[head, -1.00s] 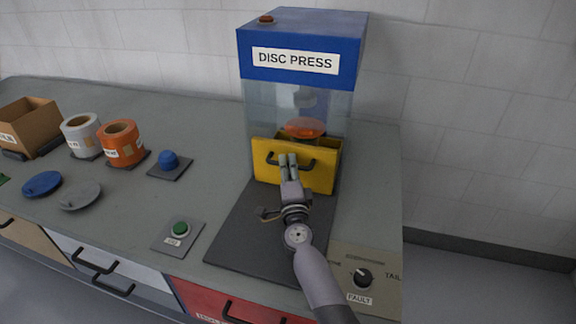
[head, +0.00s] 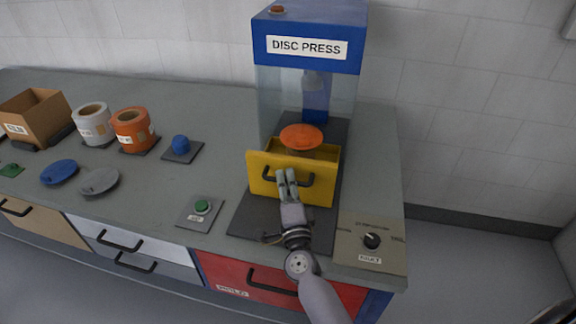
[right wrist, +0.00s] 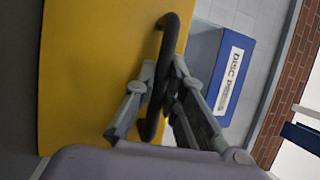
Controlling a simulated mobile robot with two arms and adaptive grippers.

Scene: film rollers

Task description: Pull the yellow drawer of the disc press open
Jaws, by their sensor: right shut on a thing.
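The disc press (head: 306,48) is a blue-topped cabinet with clear walls at the back of the counter. Its yellow drawer (head: 262,180) stands out from the cabinet's front, above a dark mat, with an orange disc (head: 302,137) over it. My right gripper (head: 286,178) is shut on the drawer's black handle (head: 300,181). In the right wrist view, the fingers (right wrist: 160,88) close around the black handle (right wrist: 172,40) in front of the yellow drawer front (right wrist: 95,70). My left gripper is not in view.
A green button (head: 202,207) is left of the dark mat (head: 262,221), and a fault knob panel (head: 371,243) is at its right. A blue knob (head: 180,145), two rolls, two flat discs and a cardboard box (head: 38,115) stand farther left.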

